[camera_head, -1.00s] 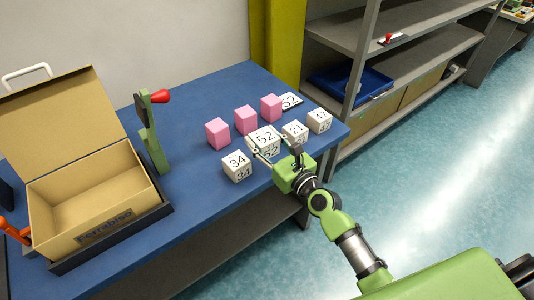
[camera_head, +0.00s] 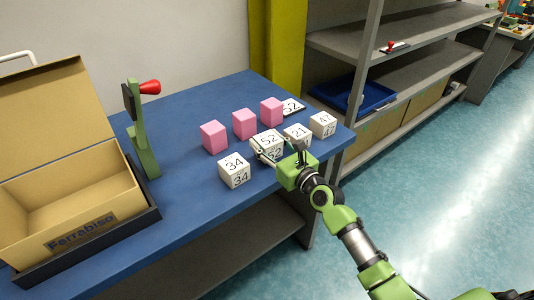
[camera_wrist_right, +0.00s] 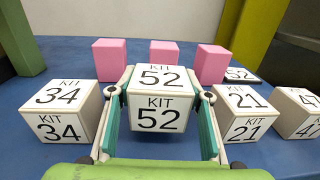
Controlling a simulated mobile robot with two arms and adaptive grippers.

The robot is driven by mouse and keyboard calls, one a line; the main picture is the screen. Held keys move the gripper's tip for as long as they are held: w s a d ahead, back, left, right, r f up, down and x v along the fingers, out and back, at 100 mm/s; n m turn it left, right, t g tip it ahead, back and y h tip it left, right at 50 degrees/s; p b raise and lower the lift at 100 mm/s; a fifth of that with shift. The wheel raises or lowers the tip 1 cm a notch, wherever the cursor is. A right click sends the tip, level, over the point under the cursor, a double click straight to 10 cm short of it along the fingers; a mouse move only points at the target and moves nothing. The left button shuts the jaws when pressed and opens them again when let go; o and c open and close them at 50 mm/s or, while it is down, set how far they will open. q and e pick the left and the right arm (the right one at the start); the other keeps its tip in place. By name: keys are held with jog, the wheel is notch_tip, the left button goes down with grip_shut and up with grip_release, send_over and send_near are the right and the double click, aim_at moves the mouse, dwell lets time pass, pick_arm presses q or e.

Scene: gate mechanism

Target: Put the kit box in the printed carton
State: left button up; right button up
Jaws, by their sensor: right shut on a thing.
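The kit box marked 52 (camera_wrist_right: 160,112) is white with black print. In the right wrist view it sits between the two fingers of my right gripper (camera_wrist_right: 160,125), which is shut on it. In the head view the kit box (camera_head: 267,140) stands in the row of white boxes, with my right gripper (camera_head: 275,154) at its near side. Whether it is lifted off the table is hard to tell. The printed carton (camera_head: 98,192) is open brown cardboard with "Ferrabiso" on its front, at the left in a dark tray (camera_head: 100,246). My left gripper is not visible.
Several pink blocks (camera_head: 245,124) stand behind, beside a flat 52 card (camera_head: 293,106). A green lever post with a red knob (camera_head: 144,140) stands between the boxes and the carton.

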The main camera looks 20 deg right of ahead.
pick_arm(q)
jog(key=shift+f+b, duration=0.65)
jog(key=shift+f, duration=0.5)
pick_arm(e)
jog(key=shift+f, duration=1.1)
jog(key=shift+f, duration=0.2)
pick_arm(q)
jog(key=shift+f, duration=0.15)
pick_arm(e)
jog(key=o, duration=1.3)
jog(key=shift+o, duration=0.2)
jog(key=shift+f, duration=0.1)
